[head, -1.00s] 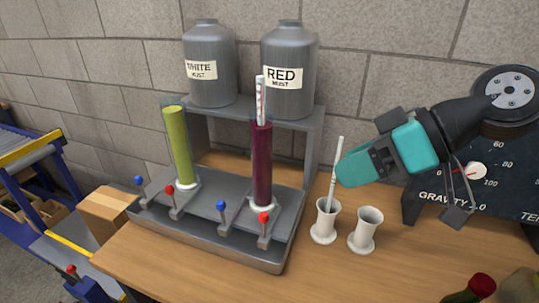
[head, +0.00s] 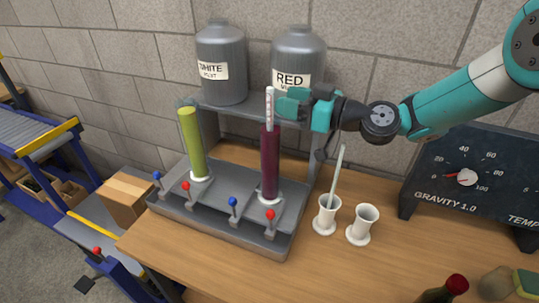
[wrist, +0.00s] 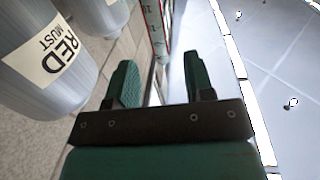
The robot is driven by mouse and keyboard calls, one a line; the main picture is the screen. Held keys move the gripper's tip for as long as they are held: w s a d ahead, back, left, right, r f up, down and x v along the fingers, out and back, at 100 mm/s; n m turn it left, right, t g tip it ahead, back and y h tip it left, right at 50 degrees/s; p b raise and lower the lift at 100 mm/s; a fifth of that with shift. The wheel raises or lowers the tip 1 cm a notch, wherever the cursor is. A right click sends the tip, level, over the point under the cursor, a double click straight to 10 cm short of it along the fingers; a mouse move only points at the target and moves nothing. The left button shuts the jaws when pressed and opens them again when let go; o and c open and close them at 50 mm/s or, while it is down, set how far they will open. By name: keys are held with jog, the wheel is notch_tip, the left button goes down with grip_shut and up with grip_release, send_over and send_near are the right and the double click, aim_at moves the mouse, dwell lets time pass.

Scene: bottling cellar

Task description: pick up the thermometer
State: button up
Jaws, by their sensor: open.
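A thin pale rod (head: 339,172), probably the thermometer, leans in the left white cup (head: 327,215) on the wooden table. A second stem (head: 269,104), white with reddish scale marks, stands upright out of the dark red cylinder (head: 270,165). My gripper (head: 283,103) is open beside this marked stem, up and left of the leaning rod. In the wrist view the marked stem (wrist: 153,25) shows beyond my open, empty fingers (wrist: 160,78), in line with the gap between them. I cannot tell whether a finger touches it. The leaning rod's lower end is hidden in the cup.
The RED must tank (head: 298,55) and WHITE must tank (head: 221,65) stand on the grey shelf behind. A yellow-green cylinder (head: 193,145) stands left. An empty white cup (head: 363,225) and the gravity gauge (head: 465,170) are right. The table's front middle is clear.

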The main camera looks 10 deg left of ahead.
jog(key=p+x, duration=0.4)
jog(key=x, duration=0.3)
jog(key=shift+f, duration=0.2)
jog(key=shift+s, duration=0.1)
grip_shut()
